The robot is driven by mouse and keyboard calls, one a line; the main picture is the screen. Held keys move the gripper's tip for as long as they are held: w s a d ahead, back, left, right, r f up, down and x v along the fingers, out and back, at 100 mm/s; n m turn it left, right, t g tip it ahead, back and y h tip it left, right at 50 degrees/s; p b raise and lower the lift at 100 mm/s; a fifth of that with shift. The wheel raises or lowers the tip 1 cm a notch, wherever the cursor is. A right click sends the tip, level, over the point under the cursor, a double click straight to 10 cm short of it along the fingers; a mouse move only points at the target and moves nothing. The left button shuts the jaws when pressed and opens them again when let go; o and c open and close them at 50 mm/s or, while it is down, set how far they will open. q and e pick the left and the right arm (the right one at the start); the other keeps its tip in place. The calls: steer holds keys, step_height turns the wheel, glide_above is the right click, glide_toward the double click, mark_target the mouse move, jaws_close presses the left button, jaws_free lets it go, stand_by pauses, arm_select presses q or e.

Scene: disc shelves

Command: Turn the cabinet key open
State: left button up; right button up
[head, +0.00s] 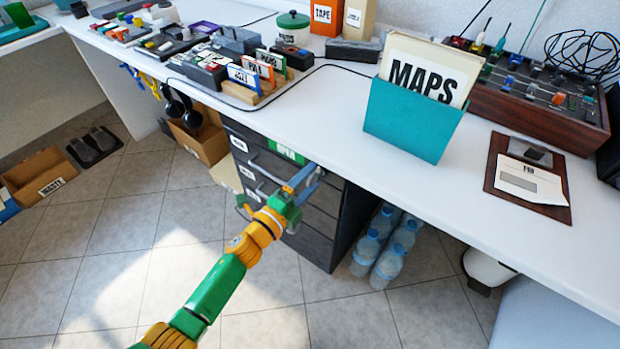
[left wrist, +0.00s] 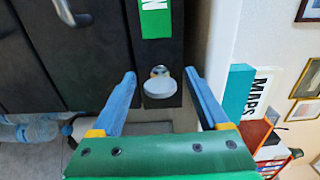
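The dark drawer cabinet (head: 312,246) stands under the white counter, with a green label (head: 286,152) near its top. In the left wrist view the key (left wrist: 160,88) has a round pale head and sits in a lock on the cabinet's dark front strip, near the green label (left wrist: 158,18). My left gripper (head: 302,181) is at the cabinet's upper front. In the left wrist view its two blue fingers (left wrist: 160,75) are apart, one on each side of the key, with visible gaps. The key is hidden behind my gripper in the head view. My right gripper is not in view.
The white counter (head: 330,110) overhangs the cabinet. A teal MAPS holder (head: 405,125) stands on it. Water bottles (head: 385,250) stand on the floor right of the cabinet; a cardboard box (head: 205,140) is to its left. The floor in front is clear.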

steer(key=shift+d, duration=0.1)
arm_select(q)
steer(key=shift+s+a, duration=0.25)
steer(key=shift+s, duration=0.05)
steer(key=p+v, duration=0.1)
steer(key=v, duration=0.5)
steer(key=shift+s, duration=0.15)
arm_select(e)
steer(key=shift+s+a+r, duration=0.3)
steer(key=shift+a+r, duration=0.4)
arm_select(q)
steer(key=shift+a, duration=0.1)
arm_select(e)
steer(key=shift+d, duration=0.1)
